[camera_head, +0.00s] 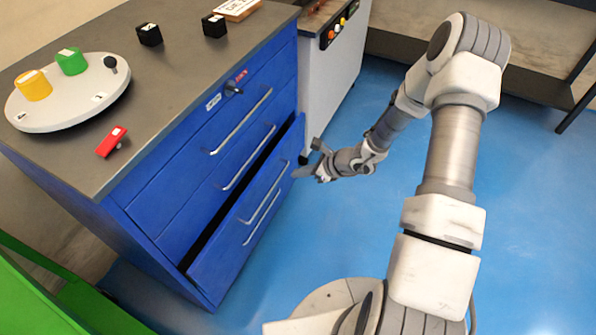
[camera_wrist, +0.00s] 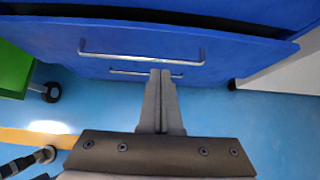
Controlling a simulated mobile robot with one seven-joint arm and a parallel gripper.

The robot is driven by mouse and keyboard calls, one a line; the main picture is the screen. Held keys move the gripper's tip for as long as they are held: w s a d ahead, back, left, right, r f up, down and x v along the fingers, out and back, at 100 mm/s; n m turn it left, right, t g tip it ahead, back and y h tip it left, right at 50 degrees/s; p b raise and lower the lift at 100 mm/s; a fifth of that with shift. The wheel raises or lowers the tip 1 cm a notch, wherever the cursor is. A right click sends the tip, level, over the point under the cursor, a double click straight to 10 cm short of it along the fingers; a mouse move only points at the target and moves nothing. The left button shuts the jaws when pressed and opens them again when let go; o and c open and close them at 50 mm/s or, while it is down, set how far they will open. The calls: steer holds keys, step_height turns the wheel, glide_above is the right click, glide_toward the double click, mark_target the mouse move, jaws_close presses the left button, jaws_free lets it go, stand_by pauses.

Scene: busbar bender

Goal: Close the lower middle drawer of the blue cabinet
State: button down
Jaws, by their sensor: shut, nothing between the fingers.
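The blue cabinet (camera_head: 150,190) stands at left in the head view with its drawers facing right. Its lower middle drawer (camera_head: 230,235) is partly pulled out, with a dark gap above its front. That drawer's front and bar handle (camera_wrist: 120,54) also show in the wrist view. My gripper (camera_head: 303,172) is to the right of the drawer front, apart from it as far as I can tell. In the wrist view my gripper (camera_wrist: 160,73) is shut and empty, its fingertips pointing at the drawer front just below the upper handle and overlapping the lower handle (camera_wrist: 125,72) in the picture.
The cabinet top holds a round grey plate (camera_head: 70,108) with coloured knobs, a red piece (camera_head: 111,142) and black blocks (camera_head: 214,25). A grey machine (camera_head: 335,75) stands behind the cabinet. A green frame (camera_head: 35,295) is at lower left. Blue floor (camera_head: 540,220) is clear at right.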

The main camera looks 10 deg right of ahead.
mark_target(264, 169)
steer(key=b+x, duration=0.1)
steer(key=x, duration=0.2)
steer(key=r+x, duration=0.1)
steer(key=x, duration=0.2)
steer(key=a+b+x, duration=0.1)
steer(key=x, duration=0.2)
steer(key=shift+w+a+r+b, duration=0.1)
steer(key=shift+w+r+b, duration=0.05)
steer(key=shift+w+b, duration=0.2)
steer(key=shift+w+a, duration=0.35)
steer(key=shift+a, duration=0.05)
steer(key=shift+a, duration=0.1)
steer(key=shift+w+a+b, duration=0.5)
steer(key=shift+w+a, duration=0.25)
steer(key=shift+a, duration=0.25)
steer(key=shift+r, duration=0.1)
steer(key=shift+d, duration=0.15)
